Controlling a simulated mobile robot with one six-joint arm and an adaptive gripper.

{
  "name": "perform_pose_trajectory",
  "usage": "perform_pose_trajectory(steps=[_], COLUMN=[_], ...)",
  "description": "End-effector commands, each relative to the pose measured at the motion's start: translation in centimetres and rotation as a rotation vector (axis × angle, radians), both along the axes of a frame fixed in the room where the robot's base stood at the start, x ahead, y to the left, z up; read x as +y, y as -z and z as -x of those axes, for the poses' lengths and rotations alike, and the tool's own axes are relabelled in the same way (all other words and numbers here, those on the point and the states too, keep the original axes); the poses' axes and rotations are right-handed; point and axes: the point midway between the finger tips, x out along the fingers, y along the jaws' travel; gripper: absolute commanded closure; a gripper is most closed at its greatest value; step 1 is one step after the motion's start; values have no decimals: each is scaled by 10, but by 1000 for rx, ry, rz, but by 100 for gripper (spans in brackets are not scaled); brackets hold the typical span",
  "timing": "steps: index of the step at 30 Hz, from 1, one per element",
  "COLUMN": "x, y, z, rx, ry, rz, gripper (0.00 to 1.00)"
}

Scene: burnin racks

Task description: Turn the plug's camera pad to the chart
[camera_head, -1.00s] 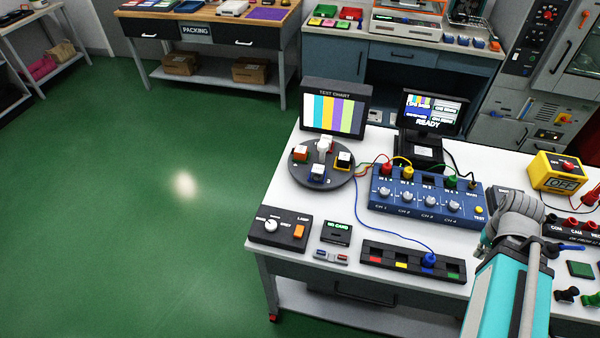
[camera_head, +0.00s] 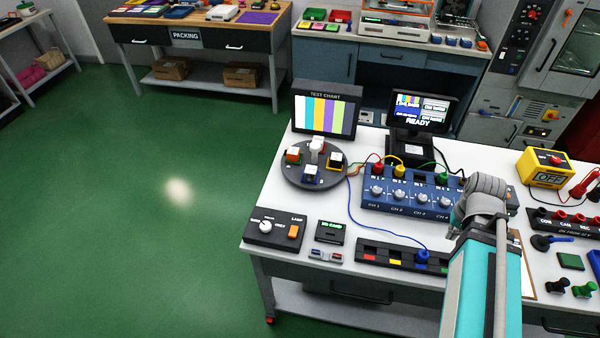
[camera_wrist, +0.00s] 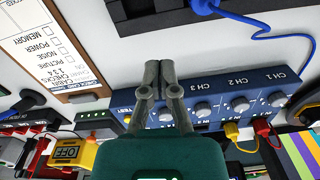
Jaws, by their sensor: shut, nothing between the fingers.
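A round grey turntable (camera_head: 292,174) carries several small pads: an orange-red pad (camera_head: 293,156) at left, a blue pad (camera_head: 310,173) at front, a black-and-yellow pad (camera_head: 336,160) at right and a white one (camera_head: 317,145) at back. The test chart (camera_head: 327,114), with coloured bars, stands behind it. A blue plug (camera_head: 423,256) sits in the black strip (camera_head: 373,253), its blue cable running back towards the turntable.
A monitor reading READY (camera_head: 419,111) stands right of the chart. A lamp control box (camera_head: 274,232) and a small card display (camera_head: 331,231) are at front left.

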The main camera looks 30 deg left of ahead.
Motion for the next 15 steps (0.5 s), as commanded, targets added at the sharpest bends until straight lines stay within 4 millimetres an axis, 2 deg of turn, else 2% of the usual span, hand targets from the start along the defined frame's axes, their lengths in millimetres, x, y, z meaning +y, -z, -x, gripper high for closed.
perform_pose_trajectory(steps=[8, 15], x=[79, 174], y=[-5, -11], z=[-45, -77], rx=[-26, -64], ry=[-320, -676], rz=[-52, -111], gripper=[100, 100])
